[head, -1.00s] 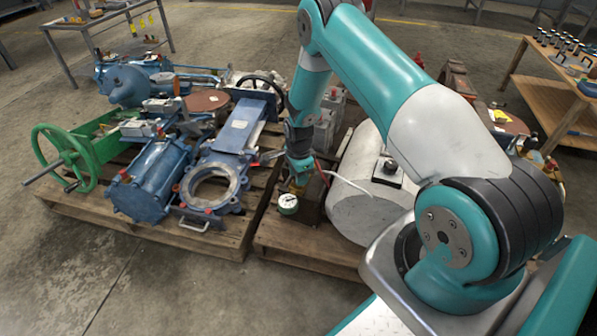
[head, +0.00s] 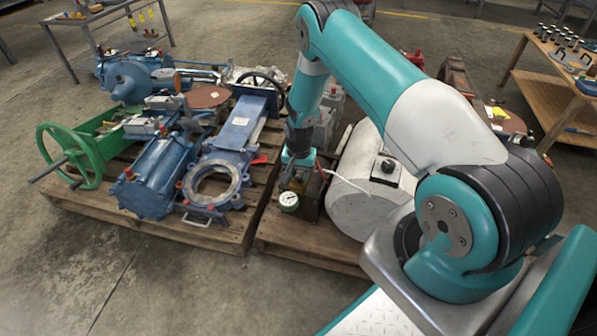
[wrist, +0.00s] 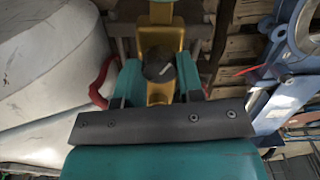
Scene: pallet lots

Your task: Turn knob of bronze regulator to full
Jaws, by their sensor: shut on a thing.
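The bronze regulator (wrist: 160,38) shows in the wrist view as a gold-coloured body running top to bottom. Its dark round knob (wrist: 158,71) has a pale mark pointing up and to the right. My gripper (wrist: 158,78) has one teal finger on each side of the knob and is shut on it. In the head view my gripper (head: 297,163) points down at the near left of the right-hand pallet, and the regulator is mostly hidden under it. A round white gauge (head: 288,201) with a green rim sits just below my gripper; its reading is too small to tell.
A pale cylinder (head: 357,195) lies close to the right of my gripper. A blue gate valve (head: 232,140) and a green handwheel (head: 72,156) sit on the left pallet (head: 160,227). Bare floor lies in front. A wooden bench (head: 545,85) stands at right.

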